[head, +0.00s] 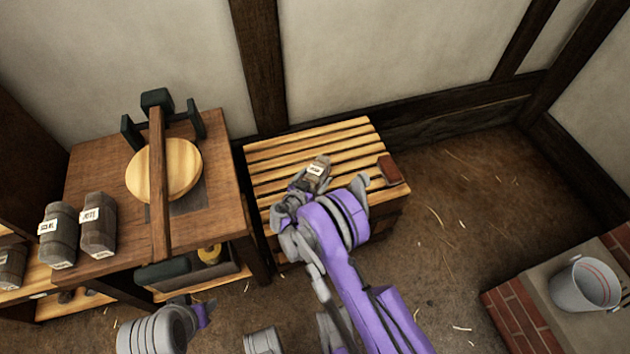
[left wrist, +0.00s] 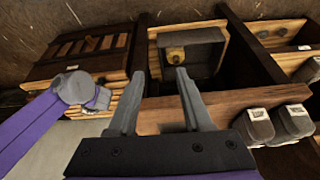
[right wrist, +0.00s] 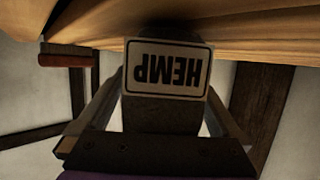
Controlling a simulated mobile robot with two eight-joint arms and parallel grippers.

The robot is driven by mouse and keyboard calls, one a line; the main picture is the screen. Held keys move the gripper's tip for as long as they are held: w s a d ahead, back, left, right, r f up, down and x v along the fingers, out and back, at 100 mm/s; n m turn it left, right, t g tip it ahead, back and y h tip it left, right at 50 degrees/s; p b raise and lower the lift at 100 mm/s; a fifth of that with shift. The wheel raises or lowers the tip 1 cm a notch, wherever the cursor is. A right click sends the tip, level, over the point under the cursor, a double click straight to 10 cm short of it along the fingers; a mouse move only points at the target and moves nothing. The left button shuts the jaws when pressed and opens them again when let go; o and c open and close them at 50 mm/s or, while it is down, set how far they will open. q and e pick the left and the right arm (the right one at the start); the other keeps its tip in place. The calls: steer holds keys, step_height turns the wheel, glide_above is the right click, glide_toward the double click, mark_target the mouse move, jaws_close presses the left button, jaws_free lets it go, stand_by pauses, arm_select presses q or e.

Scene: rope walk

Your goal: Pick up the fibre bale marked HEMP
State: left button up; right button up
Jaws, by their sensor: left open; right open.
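The HEMP bale (head: 317,173), a grey-brown block with a white label, lies on the slatted wooden bench top. In the right wrist view its HEMP label (right wrist: 167,68) is close and upside down. My right gripper (head: 305,188) is open at the bale; its fingers (right wrist: 165,90) stand on either side of it, partly hidden behind the label. I cannot tell whether they touch it. My left gripper (left wrist: 157,75) is open and empty, in front of the workbench.
The slatted bench (head: 270,160) also carries a dark red block (head: 390,169). The workbench (head: 95,170) at left holds two other labelled bales (head: 59,235) (head: 98,224) and a round wooden disc (head: 140,172). A bucket (head: 583,286) stands at right. The floor between is open, with straw.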

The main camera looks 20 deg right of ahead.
steer(key=shift+w+d+f, duration=0.1)
steer(key=shift+w+d, duration=0.05)
steer(key=shift+c, duration=0.3)
jaws_close()
